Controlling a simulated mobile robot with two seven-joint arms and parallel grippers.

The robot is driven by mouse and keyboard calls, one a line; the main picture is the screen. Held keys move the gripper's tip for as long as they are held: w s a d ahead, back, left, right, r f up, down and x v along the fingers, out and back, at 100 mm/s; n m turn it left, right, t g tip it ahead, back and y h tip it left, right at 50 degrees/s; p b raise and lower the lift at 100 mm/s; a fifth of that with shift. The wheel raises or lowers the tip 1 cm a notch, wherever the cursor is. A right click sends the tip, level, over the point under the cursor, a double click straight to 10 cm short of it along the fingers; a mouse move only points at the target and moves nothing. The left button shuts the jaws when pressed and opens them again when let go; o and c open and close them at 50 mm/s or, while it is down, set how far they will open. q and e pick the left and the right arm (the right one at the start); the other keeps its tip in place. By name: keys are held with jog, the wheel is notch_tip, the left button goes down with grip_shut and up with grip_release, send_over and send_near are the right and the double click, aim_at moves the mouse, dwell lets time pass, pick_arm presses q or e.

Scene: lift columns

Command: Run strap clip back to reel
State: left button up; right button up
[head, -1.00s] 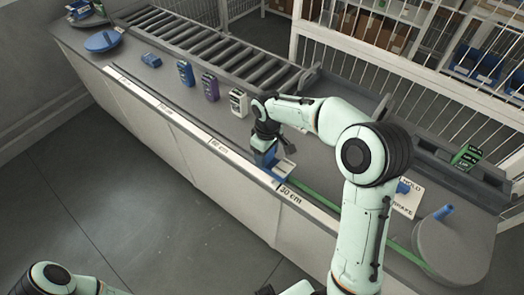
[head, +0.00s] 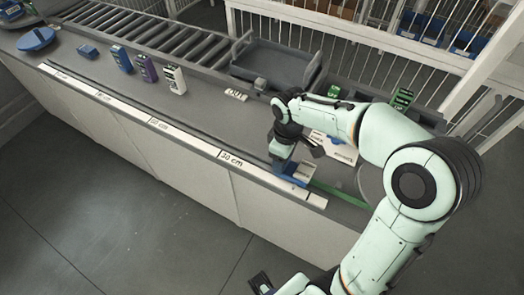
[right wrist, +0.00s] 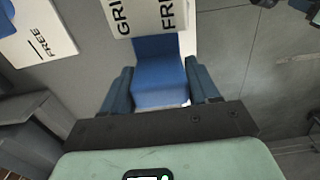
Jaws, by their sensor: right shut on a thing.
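My right gripper (head: 288,165) is shut on the blue strap clip (right wrist: 160,78), which has a white tag (right wrist: 150,12). In the head view the clip (head: 283,178) is low at the counter's front edge, right of the 30 cm mark. A green strap (head: 338,193) runs from it rightward, behind my right arm. The grey reel (head: 368,178) is mostly hidden by that arm. My left gripper (head: 262,284) seems to be at the bottom edge of the head view, over the floor; its jaws cannot be made out.
A white ruler strip (head: 190,141) lines the counter's front edge. A white card (head: 338,150) stands behind the clip. Blue, purple and white boxes, including a white one (head: 174,80), stand farther left. A grey tray (head: 275,64) and rollers (head: 150,40) lie at the back.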

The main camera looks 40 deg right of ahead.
aim_at(301, 168)
jog(key=shift+s+d+b, duration=0.15)
jog(key=shift+s+d, duration=0.2)
jog(key=shift+s, duration=0.45)
jog(key=shift+s+d+b, duration=0.15)
jog(key=shift+s+d, duration=0.15)
jog(key=shift+s, duration=0.45)
jog(key=shift+s+d+b, duration=0.15)
jog(key=shift+s+d, duration=0.2)
jog(key=shift+s, duration=0.45)
jog(key=o, duration=1.3)
jog(key=shift+o, duration=0.6)
jog(key=shift+s, duration=0.15)
jog(key=shift+r, duration=0.1)
jog(key=shift+r, duration=0.3)
notch_tip(301, 168, up, 13)
jog(key=p, duration=0.2)
jog(key=shift+f, duration=0.15)
